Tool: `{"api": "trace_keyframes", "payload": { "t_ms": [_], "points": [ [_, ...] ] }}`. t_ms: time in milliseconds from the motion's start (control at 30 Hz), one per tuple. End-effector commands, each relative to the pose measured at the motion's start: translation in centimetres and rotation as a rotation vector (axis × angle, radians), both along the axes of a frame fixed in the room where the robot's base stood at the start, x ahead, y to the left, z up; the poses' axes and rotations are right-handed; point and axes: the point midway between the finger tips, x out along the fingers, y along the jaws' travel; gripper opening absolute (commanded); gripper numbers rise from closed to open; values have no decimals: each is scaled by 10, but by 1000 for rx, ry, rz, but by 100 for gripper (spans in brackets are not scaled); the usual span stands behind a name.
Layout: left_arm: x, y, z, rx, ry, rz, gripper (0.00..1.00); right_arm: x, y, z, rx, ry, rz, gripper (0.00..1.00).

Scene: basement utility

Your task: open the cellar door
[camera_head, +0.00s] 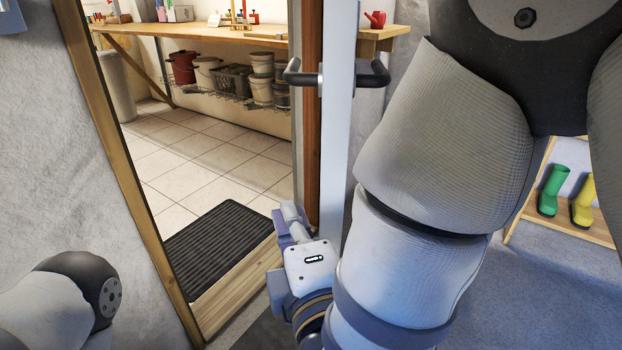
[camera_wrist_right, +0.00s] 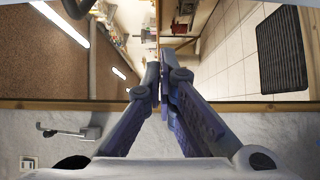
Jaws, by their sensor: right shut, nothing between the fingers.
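The cellar door (camera_head: 335,140) stands open and shows nearly edge-on in the head view, as a narrow white edge with a brown strip along its left. Dark lever handles stick out on both sides, the left handle (camera_head: 300,76) and the right handle (camera_head: 373,77). My right gripper (camera_head: 290,216) is low in the doorway, below the handles and just left of the door edge. Its fingers are shut and empty, meeting at the tips in the wrist view (camera_wrist_right: 160,75). Whether it touches the door I cannot tell. My left gripper is out of view.
Through the doorway lie a tiled floor (camera_head: 190,150), a black ribbed mat (camera_head: 222,245) and a wooden threshold (camera_head: 232,290). A workbench (camera_head: 220,32) runs along the back. My right arm covers much of the right side.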

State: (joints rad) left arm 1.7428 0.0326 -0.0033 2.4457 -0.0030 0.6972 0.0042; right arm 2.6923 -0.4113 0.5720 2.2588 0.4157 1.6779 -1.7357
Motion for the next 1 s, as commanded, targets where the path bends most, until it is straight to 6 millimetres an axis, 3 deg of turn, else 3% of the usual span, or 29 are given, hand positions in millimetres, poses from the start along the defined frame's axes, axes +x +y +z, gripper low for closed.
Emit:
{"api": "trace_keyframes", "payload": {
  "t_ms": [333,400,600,1000],
  "points": [
    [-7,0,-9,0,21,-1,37,75,17,-2,6,2,-3,0],
    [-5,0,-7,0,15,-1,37,71,1,0,1,5,-4,0],
    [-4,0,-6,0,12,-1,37,68,-20,0,1,2,-1,0],
    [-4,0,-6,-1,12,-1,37,67,-23,0,2,3,-1,0]
  ]
}}
